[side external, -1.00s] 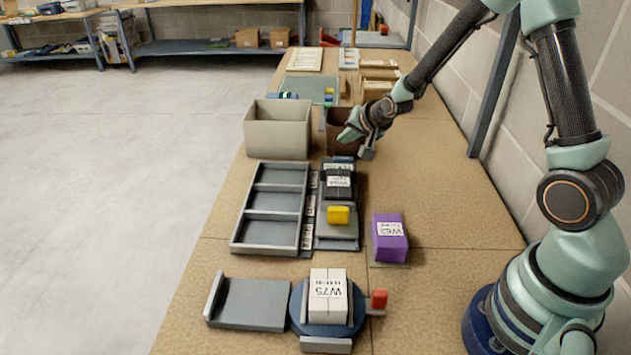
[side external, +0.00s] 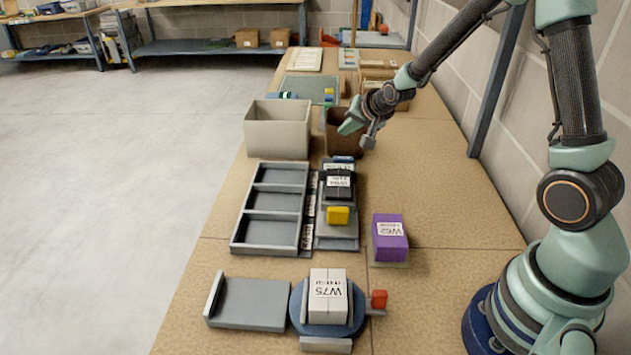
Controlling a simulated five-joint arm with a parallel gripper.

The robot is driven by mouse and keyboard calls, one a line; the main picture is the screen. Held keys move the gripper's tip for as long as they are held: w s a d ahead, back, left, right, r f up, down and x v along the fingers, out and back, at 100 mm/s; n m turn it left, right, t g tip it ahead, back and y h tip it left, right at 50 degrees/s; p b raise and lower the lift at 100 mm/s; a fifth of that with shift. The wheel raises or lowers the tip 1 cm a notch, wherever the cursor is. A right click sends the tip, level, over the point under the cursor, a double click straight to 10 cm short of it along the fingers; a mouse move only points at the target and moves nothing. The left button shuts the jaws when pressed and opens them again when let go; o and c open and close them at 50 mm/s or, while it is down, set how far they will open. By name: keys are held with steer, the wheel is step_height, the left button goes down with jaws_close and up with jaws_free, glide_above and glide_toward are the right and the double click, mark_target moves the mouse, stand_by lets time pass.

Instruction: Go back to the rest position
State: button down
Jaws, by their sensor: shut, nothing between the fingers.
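My gripper (side external: 368,142) is shut and empty. It hangs in the air near the brown bin (side external: 336,133), above the far part of the bench, and hides part of that bin. The bench top (side external: 440,210) runs away from the camera below it. A dark block with a white label (side external: 339,190) and a yellow block (side external: 338,215) sit on a grey fixture in front of my gripper, apart from it.
A beige bin (side external: 278,130) stands left of my gripper. A three-compartment grey tray (side external: 240,217) is empty. A purple box (side external: 390,245) lies at the right. A white W75 box (side external: 328,297) sits on a blue round stand (side external: 298,303) beside an empty grey plate (side external: 252,302).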

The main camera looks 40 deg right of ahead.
steer(key=s+a+r+n+g+y, duration=0.1)
steer(key=s+a+r+n+g, duration=0.1)
steer(key=s+a+r+n, duration=0.7)
steer(key=s+r, duration=0.1)
steer(key=s, duration=0.5)
steer(key=s+a+r+n+g+y, duration=0.1)
steer(key=s+r+n, duration=0.1)
steer(key=s, duration=0.5)
steer(key=shift+s+a+r, duration=0.25)
steer(key=shift+a+r, duration=0.15)
steer(key=shift+r, duration=0.25)
